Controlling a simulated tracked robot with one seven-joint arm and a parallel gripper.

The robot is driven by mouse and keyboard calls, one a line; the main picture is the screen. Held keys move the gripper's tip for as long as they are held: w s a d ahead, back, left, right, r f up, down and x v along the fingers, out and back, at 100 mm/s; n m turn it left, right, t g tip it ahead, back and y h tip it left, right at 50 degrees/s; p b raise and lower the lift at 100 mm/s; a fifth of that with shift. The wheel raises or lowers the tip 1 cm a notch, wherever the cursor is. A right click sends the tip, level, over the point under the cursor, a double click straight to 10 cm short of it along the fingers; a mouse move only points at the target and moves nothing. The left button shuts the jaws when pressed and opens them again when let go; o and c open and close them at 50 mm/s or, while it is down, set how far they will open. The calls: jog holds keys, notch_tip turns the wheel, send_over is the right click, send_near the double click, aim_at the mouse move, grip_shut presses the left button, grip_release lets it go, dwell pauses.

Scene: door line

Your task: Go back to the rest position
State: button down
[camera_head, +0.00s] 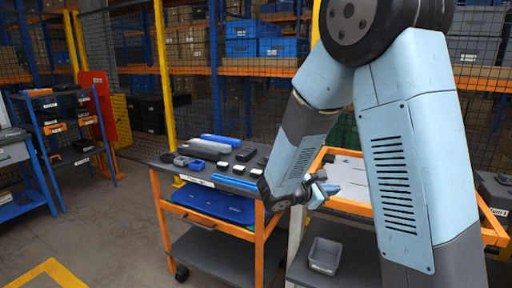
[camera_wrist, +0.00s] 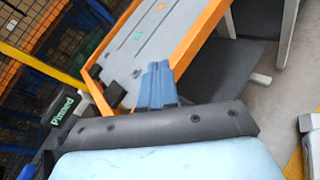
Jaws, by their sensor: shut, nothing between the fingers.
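My gripper (camera_head: 327,188) shows in the head view at the end of my bent pale-blue arm, just right of the parts trolley. Its blue fingers also show in the wrist view (camera_wrist: 158,84), together and empty. In the head view it appears in front of the light top of an orange-framed table (camera_head: 348,172). In the wrist view this orange-framed top (camera_wrist: 145,40) lies beyond the fingertips. I cannot tell the exact gap between them. My arm hides much of the table in the head view.
The orange trolley (camera_head: 160,205) carries blue and grey parts, including a blue bar (camera_head: 234,182). A grey bin (camera_head: 325,255) stands on a low shelf. A blue rack (camera_head: 102,130) stands at left. Mesh fencing and shelving close the back. The floor at front left is clear.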

jog(key=s+d+r+m+g+y, duration=0.3)
jog(key=s+m, duration=0.2)
jog(key=s, duration=0.2)
jog(key=s+d+r+m+g+y, duration=0.25)
jog(key=s+d+m, duration=0.2)
jog(key=s, duration=0.25)
jog(key=s+a+r+m+t+y, duration=0.4)
jog(key=s+a+r+m+y, duration=0.2)
jog(key=s, duration=0.5)
notch_tip(320, 180, up, 2)
jog(key=m+y, duration=0.1)
jog(key=m, duration=0.2)
jog(key=shift+a+r+y, duration=0.15)
jog(key=shift+a+y, duration=0.15)
jog(key=shift+y, duration=0.05)
dwell(0.3)
